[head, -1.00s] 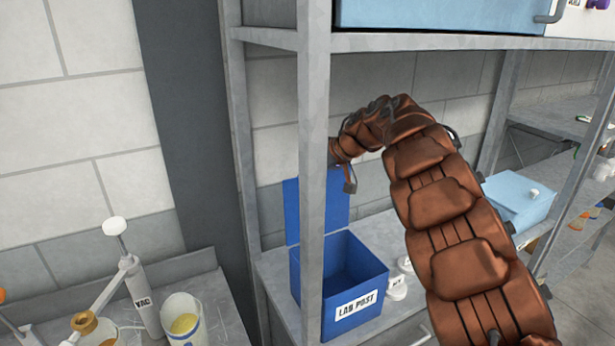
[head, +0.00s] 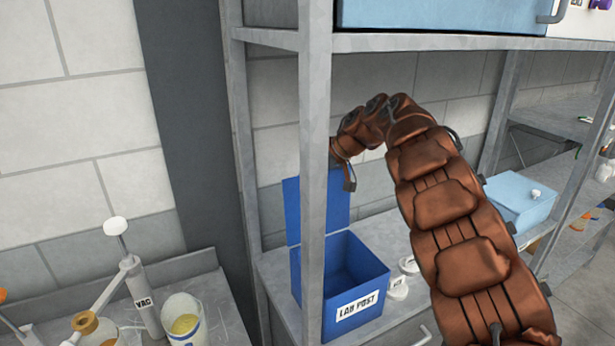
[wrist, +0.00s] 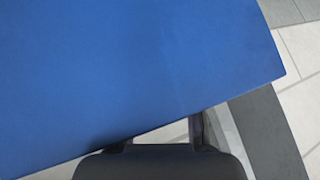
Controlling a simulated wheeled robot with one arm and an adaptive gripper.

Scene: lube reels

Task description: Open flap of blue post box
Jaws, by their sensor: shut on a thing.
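The blue post box (head: 357,290), labelled LAB POST, stands on the shelf behind a grey upright. Its blue flap (head: 337,203) stands up at the back, and the dark inside of the box shows. In the wrist view the flap (wrist: 130,65) fills most of the picture as a plain blue panel. My gripper (wrist: 150,143) shows dark at the bottom of the wrist view, shut at the flap's edge; its fingertips are mostly hidden.
A grey shelf upright (head: 313,150) stands in front of the box's left part. White round items (head: 405,275) sit right of the box, and a light blue box (head: 518,200) stands further right. A VAC pump (head: 140,290) and a beaker (head: 184,318) stand on the left bench.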

